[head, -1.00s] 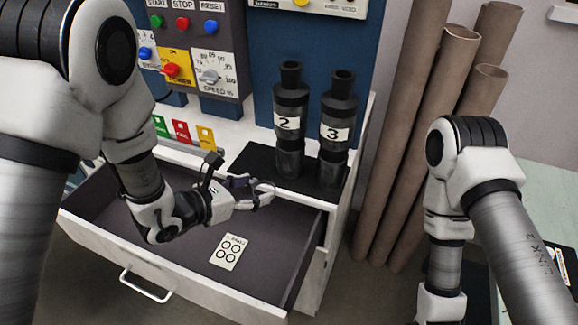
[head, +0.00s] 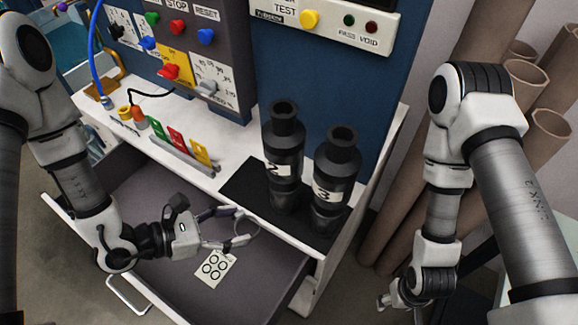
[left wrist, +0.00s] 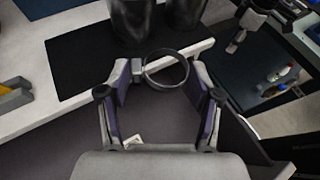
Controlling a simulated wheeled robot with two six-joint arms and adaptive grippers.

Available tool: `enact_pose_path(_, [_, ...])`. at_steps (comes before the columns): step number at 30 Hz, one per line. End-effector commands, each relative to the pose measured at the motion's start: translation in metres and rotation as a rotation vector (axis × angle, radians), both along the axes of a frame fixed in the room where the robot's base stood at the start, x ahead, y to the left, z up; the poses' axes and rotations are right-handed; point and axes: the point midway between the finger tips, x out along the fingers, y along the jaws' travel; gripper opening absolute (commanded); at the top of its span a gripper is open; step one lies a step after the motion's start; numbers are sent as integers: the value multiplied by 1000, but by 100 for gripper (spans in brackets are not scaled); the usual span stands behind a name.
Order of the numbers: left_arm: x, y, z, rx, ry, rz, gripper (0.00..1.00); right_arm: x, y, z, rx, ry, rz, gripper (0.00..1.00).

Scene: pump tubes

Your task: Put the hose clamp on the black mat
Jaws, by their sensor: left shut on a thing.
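My left gripper (head: 240,225) is shut on the hose clamp (head: 259,224), a thin dark metal ring. It holds the clamp in the air over the open drawer, near the cabinet's front edge. In the left wrist view the clamp (left wrist: 170,51) sits between the two fingers, with its small screw housing by the left finger. The black mat (head: 238,192) lies on the white cabinet top, just beyond the gripper; the left wrist view shows its bare left part (left wrist: 78,62). My right gripper (head: 384,300) is low at the right, partly hidden by its arm.
Two black pump tubes, number 2 (head: 283,158) and number 3 (head: 334,180), stand on the mat's right part. The left part is bare. The open drawer (head: 245,283) holds a white card (head: 215,267). Coloured tags (head: 175,148) stand left of the mat.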

Motion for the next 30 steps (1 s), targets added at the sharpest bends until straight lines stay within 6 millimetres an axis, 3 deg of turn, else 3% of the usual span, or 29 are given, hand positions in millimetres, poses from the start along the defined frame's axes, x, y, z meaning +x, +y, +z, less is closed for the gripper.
enact_pose_path(1, [-6, 4, 7, -3, 8, 23, 40, 0, 0, 13, 0, 1, 0, 57])
enact_pose_path(3, [-9, 9, 4, -3, 8, 43, 40, 0, 0, 17, 0, 1, 0, 57])
enact_pose_path(7, [-9, 11, -3, -4, 4, 56, 40, -1, 0, 13, 0, 2, 0, 57])
enact_pose_path(18, [42, 8, -18, -4, -6, 53, 40, -1, 0, -75, 0, 2, 0, 57])
enact_pose_path(21, [65, 7, -5, -1, 1, 51, 40, -1, 0, -53, 0, 3, 0, 57])
enact_pose_path(30, [138, 4, -13, -3, 3, 53, 40, -1, 0, -34, 0, 1, 0, 57])
